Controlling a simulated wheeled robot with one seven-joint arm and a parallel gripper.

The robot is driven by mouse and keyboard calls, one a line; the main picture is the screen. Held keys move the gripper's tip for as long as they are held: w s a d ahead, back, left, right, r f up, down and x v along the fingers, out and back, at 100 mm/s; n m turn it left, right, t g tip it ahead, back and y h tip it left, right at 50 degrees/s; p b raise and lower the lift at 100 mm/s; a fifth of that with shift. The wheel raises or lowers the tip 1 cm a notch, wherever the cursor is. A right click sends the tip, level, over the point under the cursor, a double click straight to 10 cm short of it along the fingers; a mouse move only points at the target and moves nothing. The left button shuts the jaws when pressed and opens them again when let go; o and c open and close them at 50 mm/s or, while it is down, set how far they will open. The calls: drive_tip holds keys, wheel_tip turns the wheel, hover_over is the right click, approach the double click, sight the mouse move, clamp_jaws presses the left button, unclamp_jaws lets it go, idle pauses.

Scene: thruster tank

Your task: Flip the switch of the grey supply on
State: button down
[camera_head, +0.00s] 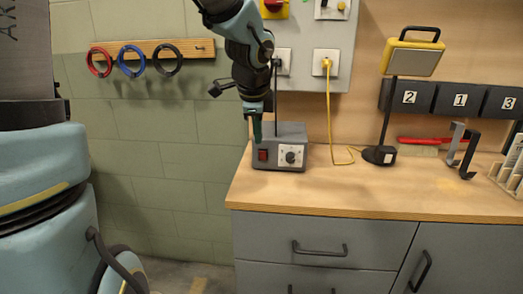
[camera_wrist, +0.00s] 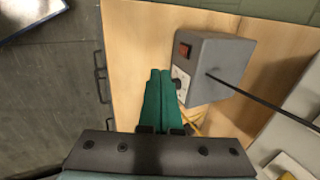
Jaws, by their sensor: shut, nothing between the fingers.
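The grey supply (camera_head: 285,146) is a box at the left end of the wooden worktop, with a red switch (camera_head: 263,155) and a white dial plate (camera_head: 290,157) on its front. In the wrist view the grey supply (camera_wrist: 218,62) lies right of the fingers and its red switch (camera_wrist: 184,50) shows clear of them. My gripper (camera_head: 256,140) is shut and empty, its green fingers pointing down by the front of the supply, above the switch. In the wrist view the shut fingers (camera_wrist: 160,74) are close to the dial plate and partly cover it. I cannot tell whether they touch the supply.
A black cable rises from the supply to a wall panel (camera_head: 312,40). A yellow cable (camera_head: 328,110) hangs to the right. A black-based lamp (camera_head: 379,155) and dark brackets (camera_head: 461,150) stand further right. The worktop front (camera_head: 330,190) is clear.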

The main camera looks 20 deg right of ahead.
drive_tip(key=b, duration=0.3)
approach(263, 160)
drive_tip(key=f, duration=0.1)
drive_tip(key=s+f, duration=0.1)
drive_tip(key=f, duration=0.1)
drive_tip(key=s+a+f, duration=0.1)
drive_tip(key=f, duration=0.1)
drive_tip(key=shift+s+f, duration=0.15)
drive_tip(key=shift+w+d+r+p, duration=0.25)
drive_tip(key=shift+w+r+p, duration=0.1)
drive_tip(key=shift+w, duration=0.25)
drive_tip(key=shift+w+d+r+p, duration=0.25)
drive_tip(key=shift+w+p, duration=0.05)
drive_tip(key=shift+w, duration=0.3)
drive_tip(key=shift+w+d, duration=0.3)
drive_tip(key=shift+w, duration=0.3)
drive_tip(key=p, duration=0.2)
drive_tip(key=r+p, duration=0.1)
drive_tip(key=p, duration=0.1)
drive_tip(key=shift+w+d+g, duration=0.15)
drive_tip(key=shift+w+g, duration=0.15)
drive_tip(key=shift+f+b, duration=0.35)
drive_tip(key=shift+r, duration=0.1)
